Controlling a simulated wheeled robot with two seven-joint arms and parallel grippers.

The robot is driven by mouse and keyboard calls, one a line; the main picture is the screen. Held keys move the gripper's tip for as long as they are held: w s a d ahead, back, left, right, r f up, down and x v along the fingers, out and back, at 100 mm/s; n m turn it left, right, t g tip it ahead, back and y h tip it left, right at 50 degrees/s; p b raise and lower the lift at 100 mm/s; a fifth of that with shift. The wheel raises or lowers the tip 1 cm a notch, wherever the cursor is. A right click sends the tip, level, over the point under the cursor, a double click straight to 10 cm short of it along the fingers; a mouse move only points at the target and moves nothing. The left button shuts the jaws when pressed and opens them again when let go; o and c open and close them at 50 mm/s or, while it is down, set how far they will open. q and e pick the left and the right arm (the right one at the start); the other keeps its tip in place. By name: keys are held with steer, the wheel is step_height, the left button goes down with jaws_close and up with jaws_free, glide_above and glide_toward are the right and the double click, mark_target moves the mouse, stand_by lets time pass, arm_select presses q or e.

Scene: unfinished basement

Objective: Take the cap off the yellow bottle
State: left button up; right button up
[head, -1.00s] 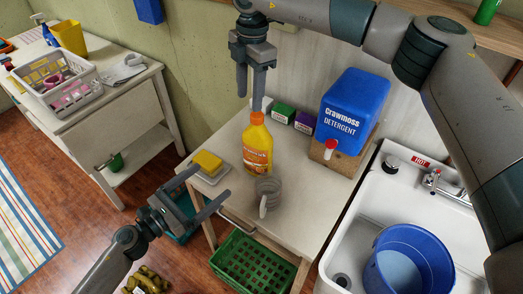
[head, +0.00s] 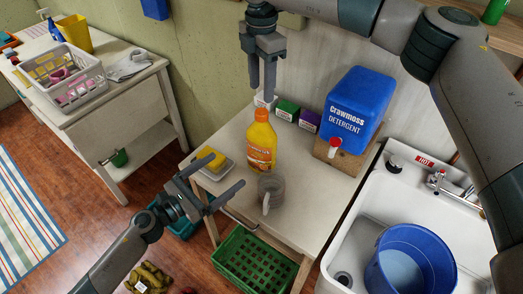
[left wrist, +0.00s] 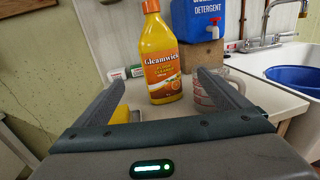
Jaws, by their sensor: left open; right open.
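The yellow bottle (head: 261,150) stands upright on the white table, its orange label facing me. Its orange-yellow cap (head: 261,115) is on top; in the left wrist view the bottle (left wrist: 162,62) shows large and its cap (left wrist: 151,6) is cut by the upper edge. My left gripper (head: 229,169) is open and empty, to the lower left of the bottle, its fingers pointing toward it. The bottle appears between the fingers in the left wrist view but apart from them. My right gripper (head: 262,94) is open, fingers pointing down, just above the cap in the picture.
A yellow sponge (head: 213,157) on a dish lies left. Small boxes (head: 287,109) and a blue detergent container (head: 352,108) stand behind. A sink with a blue bucket (head: 405,235) is at right.

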mark_target(255, 149)
arm_select(q)
steer(key=x, duration=1.3)
steer(key=shift+w+d+f, duration=0.1)
steer(key=shift+w+d, duration=0.05)
steer(key=shift+w, duration=0.05)
steer(key=c, duration=2.2)
arm_select(e)
steer(key=shift+m, duration=2.3)
steer(key=shift+f, duration=0.15)
steer(key=shift+f, duration=3.85)
steer(key=c, duration=1.1)
